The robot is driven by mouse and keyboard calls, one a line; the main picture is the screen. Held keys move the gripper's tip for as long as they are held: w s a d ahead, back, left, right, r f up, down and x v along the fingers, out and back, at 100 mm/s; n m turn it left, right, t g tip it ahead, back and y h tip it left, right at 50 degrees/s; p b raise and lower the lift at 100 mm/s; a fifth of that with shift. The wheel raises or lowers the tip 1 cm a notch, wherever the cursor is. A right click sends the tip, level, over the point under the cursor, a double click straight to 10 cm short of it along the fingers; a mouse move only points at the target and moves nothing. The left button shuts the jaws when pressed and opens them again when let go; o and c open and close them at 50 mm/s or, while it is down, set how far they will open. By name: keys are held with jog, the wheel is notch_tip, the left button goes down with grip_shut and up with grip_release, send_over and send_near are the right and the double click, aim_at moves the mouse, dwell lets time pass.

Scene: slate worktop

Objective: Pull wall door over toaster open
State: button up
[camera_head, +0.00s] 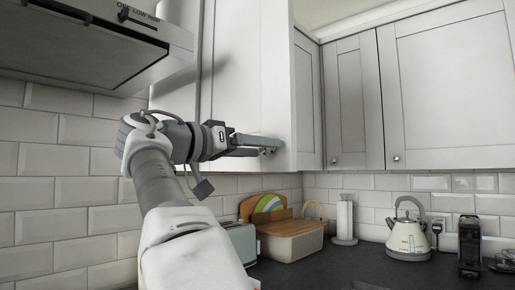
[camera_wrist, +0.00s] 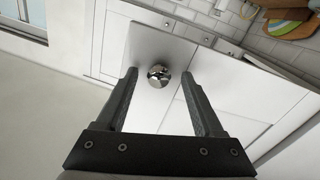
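The white wall door (camera_head: 245,70) is above the toaster, left of the corner cabinets. Its round metal knob (camera_wrist: 158,70) shows in the wrist view, with the door's white face (camera_wrist: 150,42) around it. My gripper (camera_head: 268,146) is raised at the lower part of the door. In the wrist view my gripper (camera_wrist: 159,78) has its two dark fingers apart, one on each side of the knob, with gaps between them and it. The pale green toaster (camera_head: 243,240) stands on the worktop below, partly hidden by my arm. I cannot tell whether the door is slightly ajar.
A range hood (camera_head: 85,45) hangs at upper left. Other wall doors (camera_head: 445,80) are at right. A bread box (camera_head: 291,243), paper towel holder (camera_head: 345,220), kettle (camera_head: 408,235) and dark appliance (camera_head: 470,245) stand on the worktop. The space before the doors at right looks clear.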

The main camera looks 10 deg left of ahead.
jog(key=shift+s, duration=0.1)
jog(key=p+v, duration=0.3)
jog(key=v, duration=1.4)
jog(key=shift+a+r, duration=0.1)
jog(key=shift+a, duration=0.05)
